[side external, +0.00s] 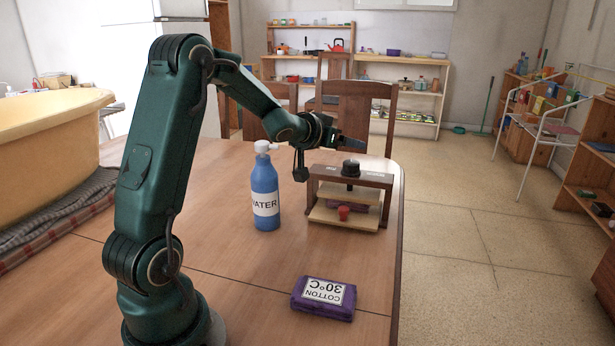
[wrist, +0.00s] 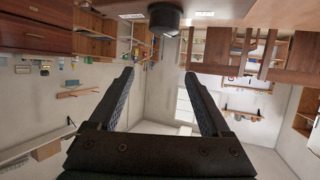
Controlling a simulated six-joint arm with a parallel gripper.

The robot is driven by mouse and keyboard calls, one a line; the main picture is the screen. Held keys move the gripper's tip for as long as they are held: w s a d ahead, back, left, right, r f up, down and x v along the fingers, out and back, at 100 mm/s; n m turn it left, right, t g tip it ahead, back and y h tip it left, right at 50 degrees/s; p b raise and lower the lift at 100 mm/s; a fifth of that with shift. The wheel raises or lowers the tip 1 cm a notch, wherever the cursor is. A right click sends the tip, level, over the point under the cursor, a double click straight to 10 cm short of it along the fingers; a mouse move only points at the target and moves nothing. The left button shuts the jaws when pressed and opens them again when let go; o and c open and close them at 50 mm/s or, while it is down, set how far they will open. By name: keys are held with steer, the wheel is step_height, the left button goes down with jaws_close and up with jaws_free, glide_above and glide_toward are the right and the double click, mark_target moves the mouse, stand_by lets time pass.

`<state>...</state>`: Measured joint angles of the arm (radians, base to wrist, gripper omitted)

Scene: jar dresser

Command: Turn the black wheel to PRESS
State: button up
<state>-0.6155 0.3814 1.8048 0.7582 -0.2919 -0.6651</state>
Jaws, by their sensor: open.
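The black wheel (side external: 351,168) sits on top of a small wooden press (side external: 325,175) at the table's right edge. The press has pale labels on its top beam, too small to read here, and a red knob (side external: 343,213) at its front. Something dark purple shows between its boards, partly hidden. My gripper (side external: 350,139) is above and slightly behind the wheel, apart from it. In the wrist view my gripper (wrist: 158,78) is open and empty, and the wheel (wrist: 165,18) shows at the top edge, beyond the fingertips.
A blue water bottle (side external: 265,190) with a white cap stands left of the press. A purple packet (side external: 323,298) labelled COTTON 30°C lies at the front. A yellow basin (side external: 45,125) is at the left. A wooden chair (side external: 372,105) stands behind the table.

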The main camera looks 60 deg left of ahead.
mark_target(352, 162)
step_height(352, 162, down, 5)
steer(key=shift+r, duration=0.1)
steer(key=shift+x, duration=2.55)
jaws_close()
